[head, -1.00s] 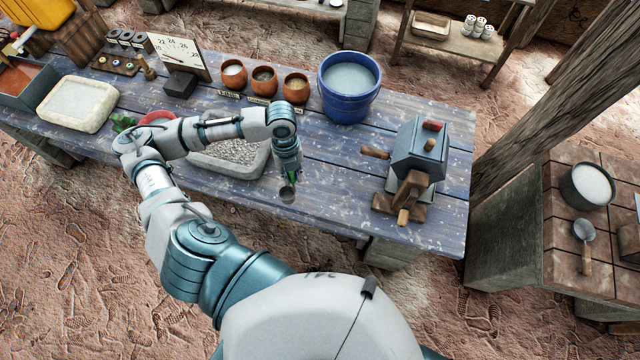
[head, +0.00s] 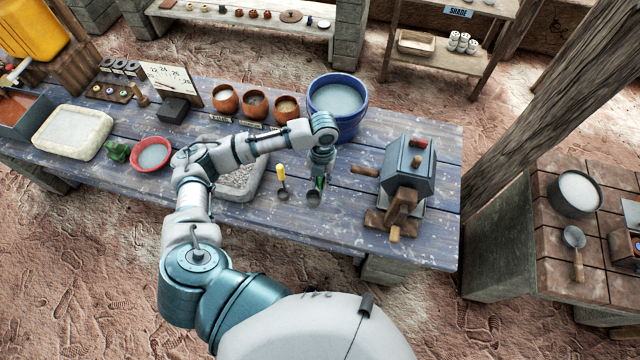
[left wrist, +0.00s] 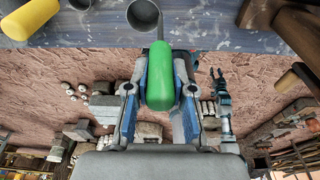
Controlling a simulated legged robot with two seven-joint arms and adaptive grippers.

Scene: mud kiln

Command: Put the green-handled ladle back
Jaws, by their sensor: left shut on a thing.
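My left gripper (head: 319,182) is shut on the green handle (left wrist: 159,80) of the green-handled ladle. In the left wrist view the handle lies between the two fingers, with the metal cup (left wrist: 143,14) beyond them. In the head view the dark cup (head: 313,197) shows just below the fingers, over the blue table; whether it touches the table cannot be told. A yellow-handled ladle (head: 282,178) is just left of my gripper, and its handle shows in the left wrist view (left wrist: 30,18). What seems to be my right gripper (left wrist: 218,76) is small in the left wrist view.
A blue bucket (head: 338,125) stands behind my left gripper, and a grey box with wooden handles (head: 408,165) stands to its right. A gravel tray (head: 240,188) is partly behind my arm. A red bowl (head: 151,153) and clay pots (head: 255,104) stand further left.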

